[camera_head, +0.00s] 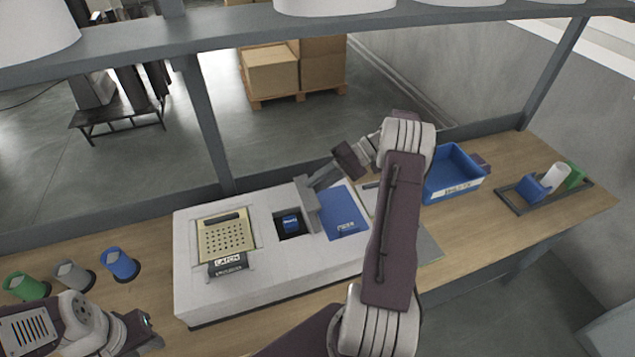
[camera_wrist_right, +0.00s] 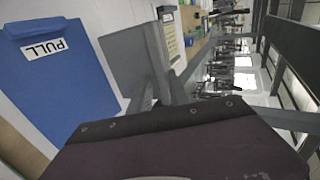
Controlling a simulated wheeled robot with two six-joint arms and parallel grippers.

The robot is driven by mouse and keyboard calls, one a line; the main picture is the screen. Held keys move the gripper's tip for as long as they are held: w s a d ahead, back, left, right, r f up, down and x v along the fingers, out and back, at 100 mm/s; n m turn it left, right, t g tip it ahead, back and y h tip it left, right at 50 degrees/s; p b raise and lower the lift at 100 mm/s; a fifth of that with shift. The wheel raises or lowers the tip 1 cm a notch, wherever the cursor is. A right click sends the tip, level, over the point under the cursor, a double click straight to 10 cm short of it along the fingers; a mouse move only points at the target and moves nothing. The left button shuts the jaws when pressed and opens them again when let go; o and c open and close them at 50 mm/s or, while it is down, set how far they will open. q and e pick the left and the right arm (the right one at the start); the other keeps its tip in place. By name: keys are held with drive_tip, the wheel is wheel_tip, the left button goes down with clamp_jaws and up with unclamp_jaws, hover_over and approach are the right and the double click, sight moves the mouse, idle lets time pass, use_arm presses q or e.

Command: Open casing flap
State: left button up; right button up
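The white casing (camera_head: 262,272) stands on the wooden table.
The casing also has a gold perforated panel (camera_head: 227,238) and a dark recess with a blue part (camera_head: 290,223). A blue bin (camera_head: 452,173) stands to the right, a rack (camera_head: 545,190) further right. Several coloured cups (camera_head: 119,264) are at left. A shelf frame (camera_head: 204,120) rises behind.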

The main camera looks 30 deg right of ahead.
drive_tip(key=shift+o, duration=1.4)
drive_tip(key=shift+s+f, duration=0.2)
drive_tip(key=shift+f, duration=0.45)
drive_tip(key=shift+d, duration=0.2)
drive_tip(key=shift+r, duration=0.1)
drive_tip(key=shift+w+r, duration=0.15)
drive_tip(key=b+v, duration=0.1)
drive_tip(key=v, duration=0.8)
